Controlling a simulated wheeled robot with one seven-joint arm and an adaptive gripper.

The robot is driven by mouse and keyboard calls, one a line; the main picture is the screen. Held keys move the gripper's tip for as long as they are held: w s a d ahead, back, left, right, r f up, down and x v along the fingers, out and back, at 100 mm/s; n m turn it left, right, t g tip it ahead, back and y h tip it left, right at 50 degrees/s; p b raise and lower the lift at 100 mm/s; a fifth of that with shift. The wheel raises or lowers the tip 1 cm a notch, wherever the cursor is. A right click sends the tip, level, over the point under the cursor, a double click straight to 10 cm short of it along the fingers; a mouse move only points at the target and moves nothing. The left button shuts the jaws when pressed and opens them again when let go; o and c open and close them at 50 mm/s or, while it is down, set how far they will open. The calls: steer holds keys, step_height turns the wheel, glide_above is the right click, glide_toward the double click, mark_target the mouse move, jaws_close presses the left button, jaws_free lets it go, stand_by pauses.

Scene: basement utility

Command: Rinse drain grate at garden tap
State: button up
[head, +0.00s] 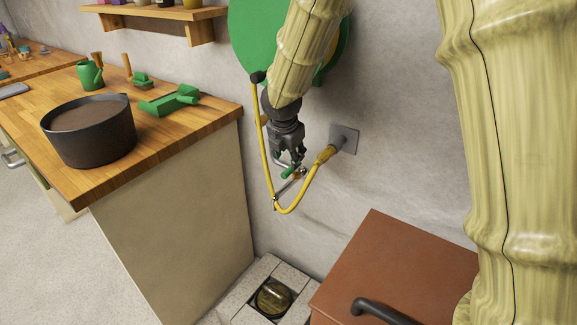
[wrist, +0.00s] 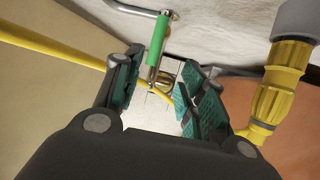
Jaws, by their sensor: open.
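My gripper (head: 288,157) is open and empty at the wall tap, pointing down at it. In the wrist view, the tap's green handle (wrist: 157,40) shows between and just beyond the parted fingers (wrist: 161,64); I cannot tell whether they touch it. In the head view, the green handle (head: 290,172) sits just below the fingers, beside the metal tap (head: 299,172). A floor drain (head: 272,297) lies below, a dark square opening with a rounded, shiny yellowish-brown interior. I cannot make out a separate grate there.
A yellow hose (head: 264,150) loops beside the tap, with its yellow connector (wrist: 280,80) close on the right in the wrist view. A green reel (head: 255,35) hangs above. A brown box with a dark handle (head: 395,255) stands right of the drain. A wooden counter (head: 180,140) is left.

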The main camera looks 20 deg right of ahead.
mark_target(289, 169)
steer(key=x, duration=0.5)
steer(key=w+x, duration=0.1)
steer(key=x, duration=0.1)
steer(key=shift+w+a, duration=0.1)
steer(key=shift+a, duration=0.15)
steer(key=shift+d+f+b, duration=0.2)
steer(key=shift+f+b, duration=0.15)
steer(key=shift+f, duration=0.15)
steer(key=shift+x, duration=0.95)
steer(key=shift+a+r, duration=0.1)
steer(key=shift+r, duration=0.05)
jaws_close()
